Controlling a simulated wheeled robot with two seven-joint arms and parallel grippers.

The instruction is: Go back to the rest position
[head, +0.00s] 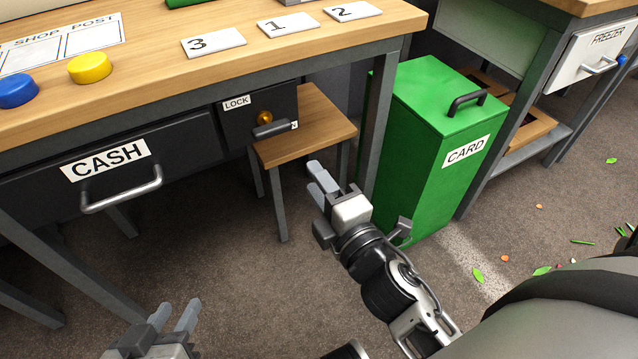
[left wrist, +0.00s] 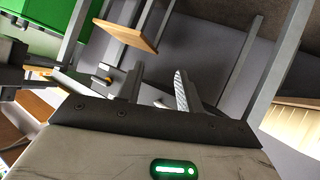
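My left gripper (head: 174,314) is low in the head view, in front of the counter, below the drawer marked CASH. Its two fingers stand apart with nothing between them, and they also show apart in the left wrist view (left wrist: 157,85). My right gripper (head: 319,184) is near the middle of the head view, in front of the small wooden stool (head: 308,128) and left of the green CARD bin (head: 420,150). Its fingers look close together and I see nothing held; whether they touch is unclear from this angle. Both grippers look clear of the furniture.
The wooden counter (head: 240,68) carries number cards and blue and yellow buttons. Below are the CASH drawer handle (head: 122,190) and the LOCK panel (head: 238,122) with its lever. A FREEZER unit (head: 585,62) stands at right. Floor between the arms is clear; leaf scraps lie at right.

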